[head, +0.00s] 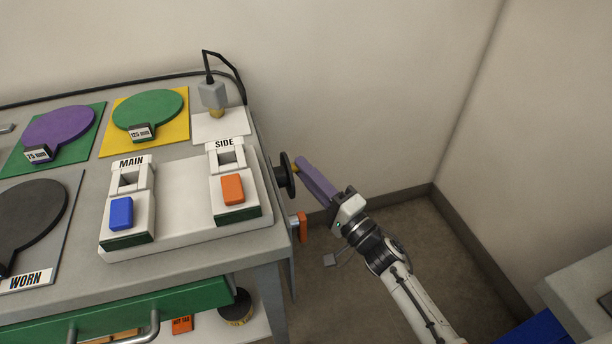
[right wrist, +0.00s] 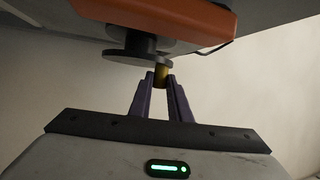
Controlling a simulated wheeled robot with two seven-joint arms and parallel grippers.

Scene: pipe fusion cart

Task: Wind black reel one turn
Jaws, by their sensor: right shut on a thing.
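The black reel (head: 287,174) is mounted on the right side of the grey cart. Its yellow crank knob (head: 296,168) sticks out to the right. My right gripper (head: 301,164), with purple fingers, reaches up to the reel from the lower right and is shut on the knob. In the right wrist view the dark reel disc (right wrist: 138,58) shows above the fingers, and the brass-yellow knob (right wrist: 161,76) sits between the fingertips. My left gripper is not in view.
The cart top holds a white panel with a blue switch (head: 121,213) and an orange switch (head: 233,189). An orange part (head: 303,226) juts from the cart's side below the reel, close to my right arm.

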